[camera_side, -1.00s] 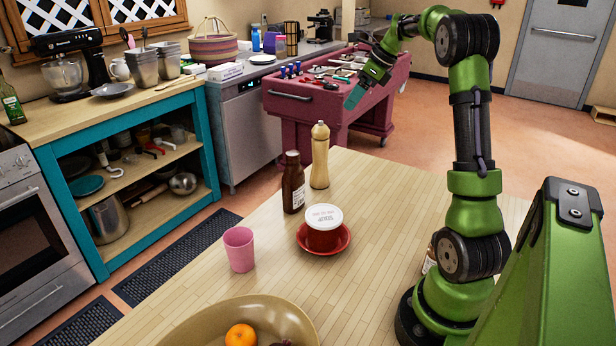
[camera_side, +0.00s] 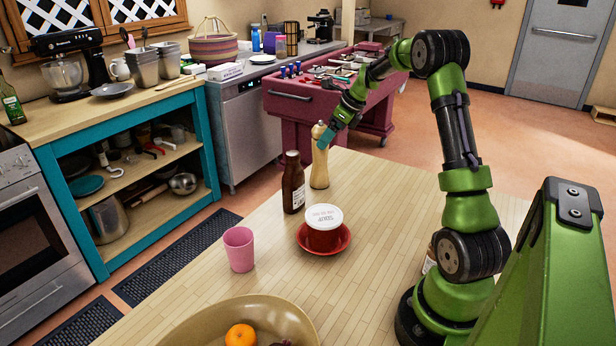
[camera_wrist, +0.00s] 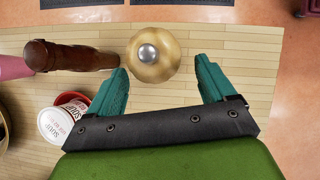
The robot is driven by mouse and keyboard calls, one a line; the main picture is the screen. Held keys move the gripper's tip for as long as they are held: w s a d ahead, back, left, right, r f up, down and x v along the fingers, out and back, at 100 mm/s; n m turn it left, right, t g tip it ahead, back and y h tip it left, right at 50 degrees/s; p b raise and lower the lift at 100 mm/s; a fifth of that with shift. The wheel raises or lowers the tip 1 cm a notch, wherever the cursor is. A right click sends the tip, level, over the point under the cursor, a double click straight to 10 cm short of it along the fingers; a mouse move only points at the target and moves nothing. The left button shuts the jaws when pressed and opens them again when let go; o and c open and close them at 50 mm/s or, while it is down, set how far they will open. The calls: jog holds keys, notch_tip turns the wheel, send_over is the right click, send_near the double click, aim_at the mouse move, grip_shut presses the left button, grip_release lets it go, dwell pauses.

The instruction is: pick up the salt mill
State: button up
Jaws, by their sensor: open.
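The salt mill (camera_side: 319,168) is a tall, pale wooden mill with a metal knob, standing upright near the far edge of the wooden table. In the wrist view the salt mill (camera_wrist: 153,54) shows from above, just beyond the fingertips and left of the middle of the gap. My gripper (camera_side: 326,139) is at the height of the mill's top, close beside it on the right. In the wrist view my gripper (camera_wrist: 160,75) has its two teal fingers spread wide with nothing between them. I cannot tell whether a finger touches the mill.
A brown bottle (camera_side: 293,184) stands close left of the mill. A soup tub (camera_side: 324,231) sits on a red saucer (camera_side: 343,249) in front. A pink cup (camera_side: 239,249) and a bowl (camera_side: 187,329) with an orange (camera_side: 240,336) are nearer.

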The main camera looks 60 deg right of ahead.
aim_at(320, 162)
jog(key=shift+x, duration=1.6)
jog(key=shift+c, duration=0.3)
jog(key=shift+r, duration=0.1)
grip_shut()
